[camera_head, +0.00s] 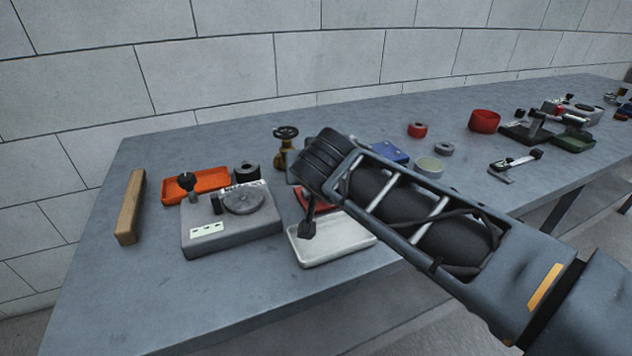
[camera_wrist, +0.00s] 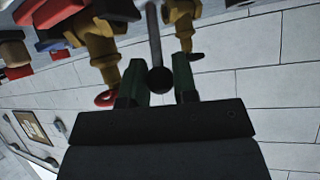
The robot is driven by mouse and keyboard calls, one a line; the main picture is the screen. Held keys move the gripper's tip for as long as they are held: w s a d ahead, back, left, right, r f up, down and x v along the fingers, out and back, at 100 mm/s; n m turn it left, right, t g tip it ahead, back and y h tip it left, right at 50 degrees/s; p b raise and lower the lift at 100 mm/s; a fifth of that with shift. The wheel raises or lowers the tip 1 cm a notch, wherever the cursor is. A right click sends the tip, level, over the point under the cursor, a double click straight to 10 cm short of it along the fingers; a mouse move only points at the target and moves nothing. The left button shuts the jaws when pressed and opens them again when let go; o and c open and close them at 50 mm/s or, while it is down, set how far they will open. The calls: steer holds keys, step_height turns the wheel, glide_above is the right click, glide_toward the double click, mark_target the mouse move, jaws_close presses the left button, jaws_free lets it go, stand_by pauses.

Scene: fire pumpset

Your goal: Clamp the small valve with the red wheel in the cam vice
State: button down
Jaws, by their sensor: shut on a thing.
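In the wrist view, my gripper (camera_wrist: 159,88) has its two green fingers on either side of a black ball knob (camera_wrist: 161,80) on a grey lever (camera_wrist: 153,35). The small brass valve with the red wheel (camera_wrist: 105,98) is just left of the fingers, its brass body (camera_wrist: 98,45) beside a black block (camera_wrist: 117,9). Whether that block is a vice jaw touching the valve I cannot tell. In the head view, my gripper (camera_head: 318,168) hides its own fingertips, the knob and the red-wheel valve. A red surface (camera_head: 318,203), possibly the vice, shows below it.
A brass valve with a dark wheel (camera_head: 285,147) stands behind my gripper. A white tray (camera_head: 345,250) lies in front, a grey fixture (camera_head: 228,222) to the left, and an orange tray (camera_head: 180,186) beyond. A blue block (camera_head: 389,152) is to the right. The front left bench is clear.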

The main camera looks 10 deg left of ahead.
steer(key=shift+s+r+b, duration=0.1)
steer(key=shift+b, duration=0.3)
steer(key=c, duration=0.9)
jaws_free()
steer(key=shift+d, duration=0.1)
steer(key=p+v, duration=0.2)
steer(key=v, duration=1.1)
steer(key=shift+s+d, duration=0.2)
steer(key=shift+s, duration=0.2)
